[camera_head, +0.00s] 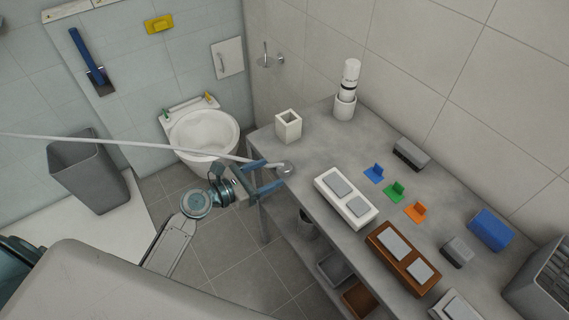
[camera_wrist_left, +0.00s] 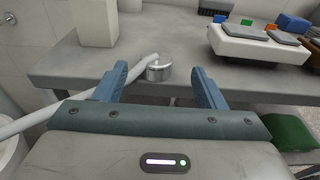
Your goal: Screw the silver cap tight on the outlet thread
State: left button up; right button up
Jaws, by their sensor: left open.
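The silver cap (camera_head: 286,168) is a short round metal piece at the near edge of the grey counter; it also shows in the left wrist view (camera_wrist_left: 159,69). A long pale pipe (camera_head: 120,141) runs in from the left and its end meets the cap; in the left wrist view the pipe (camera_wrist_left: 137,70) passes behind the left finger. I cannot make out the outlet thread. My left gripper (camera_head: 267,174) is open and empty, its blue fingers pointing at the cap. In the left wrist view the cap appears between the fingertips (camera_wrist_left: 160,75), slightly beyond them. My right gripper is out of view.
On the counter (camera_head: 326,149) stand a white square cup (camera_head: 289,126), a white bottle (camera_head: 348,88), a white tray (camera_head: 327,193), a brown tray (camera_head: 379,246) and small coloured pieces. A toilet (camera_head: 205,133) and grey bin (camera_head: 88,172) are left. Counter around the cap is mostly clear.

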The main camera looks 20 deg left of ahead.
aim_at(284, 166)
pick_arm(q)
jog(key=p+x, duration=0.1)
jog(key=x, duration=0.6)
jog(key=shift+a+f, duration=0.1)
jog(key=shift+a, duration=0.1)
jog(key=c, duration=1.1)
jog(key=shift+a, duration=0.1)
